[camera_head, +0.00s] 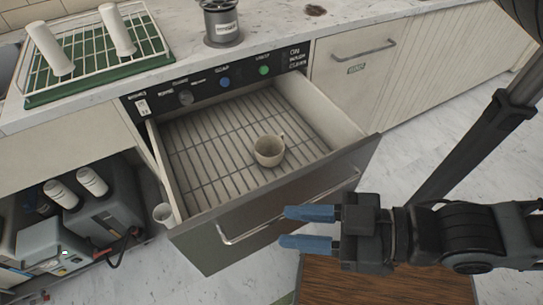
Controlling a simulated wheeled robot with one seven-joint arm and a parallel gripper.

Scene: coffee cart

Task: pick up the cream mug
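The cream mug (268,151) stands upright in the open drawer (205,168), on the ribbed drawer floor, a little right of the middle. Its handle points up and right in the picture. My gripper (308,228) is in front of the drawer, near the drawer's front panel and handle, with its blue fingertips pointing left. The fingers are apart with nothing between them. The gripper and the mug are not touching.
The drawer front with its metal bar handle (290,207) lies between my gripper and the mug. A green rack (92,72) with white cylinders and a metal canister (222,22) stand on the counter. Bare drawer floor surrounds the mug.

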